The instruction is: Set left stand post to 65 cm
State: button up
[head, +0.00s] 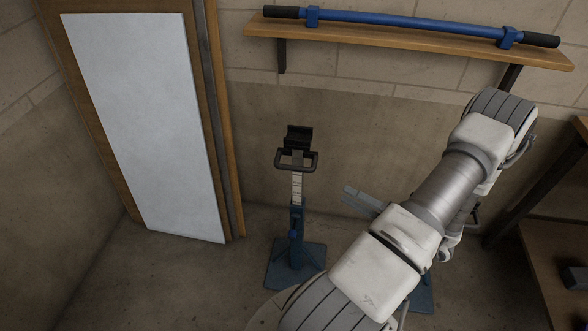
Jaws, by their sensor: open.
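The left stand (296,222) stands upright on a blue base plate (283,268). A pale inner post (297,189) with dark marks rises from its blue sleeve. A black loop handle (311,161) and a dark cradle (298,136) sit on top. A small blue knob (293,235) shows on the sleeve; the scale is too small to read.
A second blue base plate (423,296) shows behind my arm; its stand is mostly hidden. A blue bar (400,20) with black ends lies on a wooden wall shelf (400,38). A white panel (150,125) stands at left. A wooden bench (550,265) is at right. Floor left of the stand is clear.

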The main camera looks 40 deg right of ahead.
aim_at(294, 166)
jog(key=b+x, duration=0.2)
jog(key=x, duration=1.5)
jog(key=shift+r, duration=0.15)
grip_shut()
dwell(0.7)
